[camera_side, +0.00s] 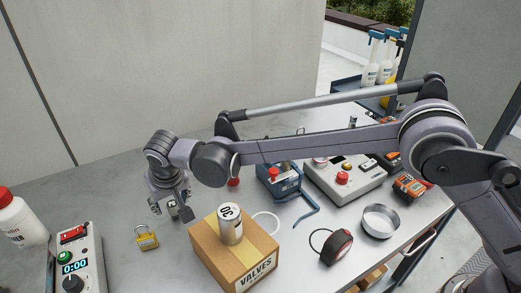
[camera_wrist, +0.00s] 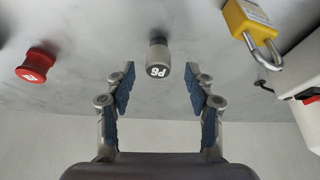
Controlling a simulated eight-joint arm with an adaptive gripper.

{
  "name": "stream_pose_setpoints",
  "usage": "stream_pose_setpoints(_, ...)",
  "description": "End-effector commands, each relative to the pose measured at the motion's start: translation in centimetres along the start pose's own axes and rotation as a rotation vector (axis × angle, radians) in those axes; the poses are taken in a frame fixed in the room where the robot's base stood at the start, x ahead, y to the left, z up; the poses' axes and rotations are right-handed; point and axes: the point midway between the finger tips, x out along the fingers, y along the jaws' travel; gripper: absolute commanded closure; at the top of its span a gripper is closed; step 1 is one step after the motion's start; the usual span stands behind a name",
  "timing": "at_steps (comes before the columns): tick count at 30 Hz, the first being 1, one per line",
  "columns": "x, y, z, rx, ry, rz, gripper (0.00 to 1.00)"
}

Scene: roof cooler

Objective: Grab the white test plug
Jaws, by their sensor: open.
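A small upright plug with a pale grey-white body and a dark end lettered P6 (camera_wrist: 158,58) stands on the grey worktop in the wrist view; it is the one that fits the white test plug. My gripper (camera_wrist: 159,76) has its blue-padded fingers spread apart and empty. The plug appears centred between the fingers, just beyond their tips, with no visible contact. In the side view my gripper (camera_side: 174,211) points down low over the worktop, left of the cardboard box. There the plug is hidden or cannot be told from the fingers.
A yellow padlock (camera_wrist: 251,26) lies near the plug; it also shows in the side view (camera_side: 146,238). A red plug (camera_wrist: 36,65) stands on the other side. A VALVES box (camera_side: 232,255) carries a can (camera_side: 230,224). A timer unit (camera_side: 75,262) stands at front left.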

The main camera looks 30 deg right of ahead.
Motion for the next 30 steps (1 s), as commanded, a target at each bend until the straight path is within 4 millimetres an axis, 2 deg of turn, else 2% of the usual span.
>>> stream_pose_setpoints(3,1.9,0.2,0.1,0.002,0.0,0.0,0.46)
stream_pose_setpoints(6,2.8,0.2,0.1,0.002,0.0,-0.001,0.46)
stream_pose_setpoints(13,3.0,0.2,0.1,0.001,0.0,0.0,0.46)
stream_pose_setpoints(18,3.0,0.2,0.1,0.001,0.0,0.0,0.95)
stream_pose_setpoints(19,3.0,0.2,0.1,0.001,0.0,0.0,1.0)
stream_pose_setpoints(30,2.8,0.2,0.0,0.001,0.0,0.0,1.0)
